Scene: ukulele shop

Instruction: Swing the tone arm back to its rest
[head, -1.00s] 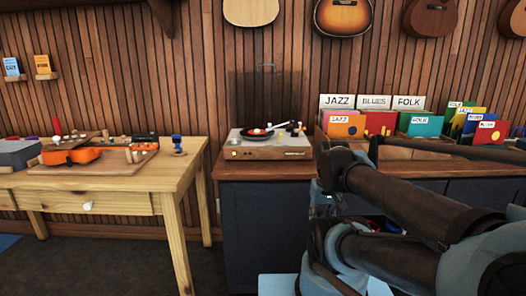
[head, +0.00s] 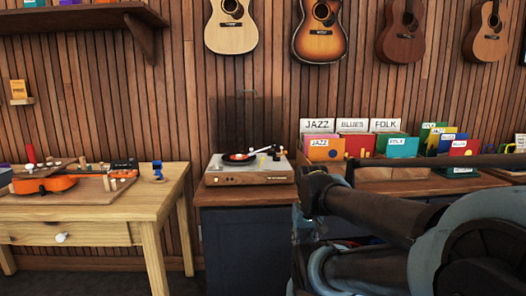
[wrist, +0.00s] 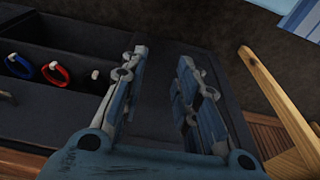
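The turntable (head: 250,177) sits on the dark cabinet's wooden top, left of the record crates, with its clear lid (head: 240,120) raised behind. A black record with a red label (head: 238,157) lies on it. The thin pale tone arm (head: 262,151) slants from the right rear toward the record; whether its tip touches the record is too small to tell. Its rest cannot be made out. In the wrist view my gripper (wrist: 160,85) is open and empty, with two blue-grey fingers apart. The turntable is not in that view. In the head view my arm is right of the turntable.
The wooden workbench (head: 150,205) with an orange ukulele (head: 45,185) stands to the left. Record crates (head: 375,172) fill the counter to the right. The wrist view shows a dark open compartment with blue (wrist: 20,67) and red (wrist: 55,73) rings.

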